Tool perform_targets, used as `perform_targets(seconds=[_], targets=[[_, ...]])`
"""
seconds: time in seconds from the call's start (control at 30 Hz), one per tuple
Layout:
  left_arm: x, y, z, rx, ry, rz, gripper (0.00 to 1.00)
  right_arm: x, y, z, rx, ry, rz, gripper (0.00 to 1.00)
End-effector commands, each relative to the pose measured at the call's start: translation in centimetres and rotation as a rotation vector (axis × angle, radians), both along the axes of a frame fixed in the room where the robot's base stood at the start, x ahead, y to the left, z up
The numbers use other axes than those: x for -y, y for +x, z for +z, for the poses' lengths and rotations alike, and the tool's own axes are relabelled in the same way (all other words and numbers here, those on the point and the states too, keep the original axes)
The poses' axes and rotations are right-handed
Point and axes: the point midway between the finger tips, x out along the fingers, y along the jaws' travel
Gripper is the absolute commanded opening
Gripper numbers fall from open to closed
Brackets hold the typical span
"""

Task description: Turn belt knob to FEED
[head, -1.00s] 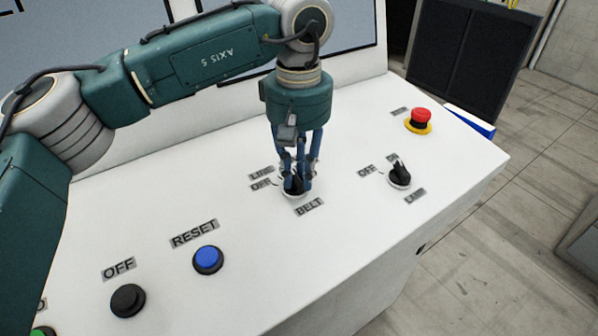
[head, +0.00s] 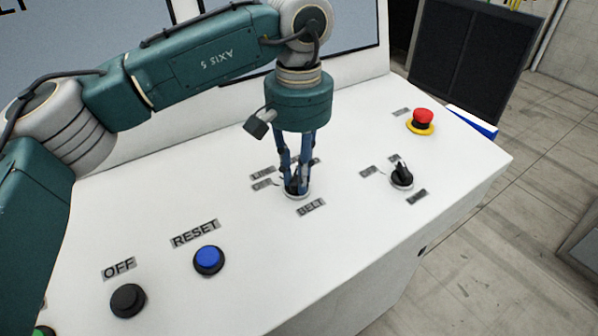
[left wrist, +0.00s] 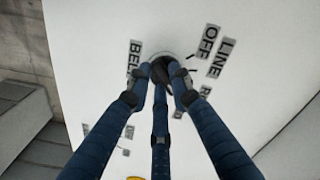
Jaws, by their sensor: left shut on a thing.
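The belt knob (head: 297,186) is a black selector on a pale round base, above the BELT label (head: 311,207) in the head view. My left gripper (head: 297,187) points down from above and is shut on the knob. Its blue fingers hide most of the knob and part of the labels behind it. In the left wrist view the fingers close around the dark knob (left wrist: 161,73), beside labels reading OFF (left wrist: 209,41) and LINE (left wrist: 222,57). A further label is partly covered by a finger. No FEED wording is readable. My right gripper is not in view.
A black lamp knob (head: 402,175) and a red emergency button (head: 423,119) are to the right on the white panel. A blue RESET button (head: 208,259) and a black OFF button (head: 128,299) are at the front left. A screen stands behind my arm.

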Motion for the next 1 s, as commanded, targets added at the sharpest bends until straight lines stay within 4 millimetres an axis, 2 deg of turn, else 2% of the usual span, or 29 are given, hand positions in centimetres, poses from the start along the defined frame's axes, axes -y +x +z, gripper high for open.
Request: perform_targets(seconds=[0.37, 0.4, 0.5, 0.83, 1.0], targets=[[0.0, 0.1, 0.2, 0.006, -0.002, -0.005, 0.0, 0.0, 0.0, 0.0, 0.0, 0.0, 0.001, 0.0], [0.0, 0.1, 0.2, 0.006, -0.002, -0.005, 0.24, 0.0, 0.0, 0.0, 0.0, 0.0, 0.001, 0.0], [0.0, 0.1, 0.2, 0.005, -0.002, -0.005, 0.4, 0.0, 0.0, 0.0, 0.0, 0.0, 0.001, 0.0], [0.0, 0.1, 0.4, 0.003, -0.001, -0.004, 0.4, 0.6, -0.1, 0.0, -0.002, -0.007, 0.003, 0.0], [0.0, 0.1, 2.7, 0.006, -0.002, -0.004, 0.4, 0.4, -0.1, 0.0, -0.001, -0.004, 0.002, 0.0]])
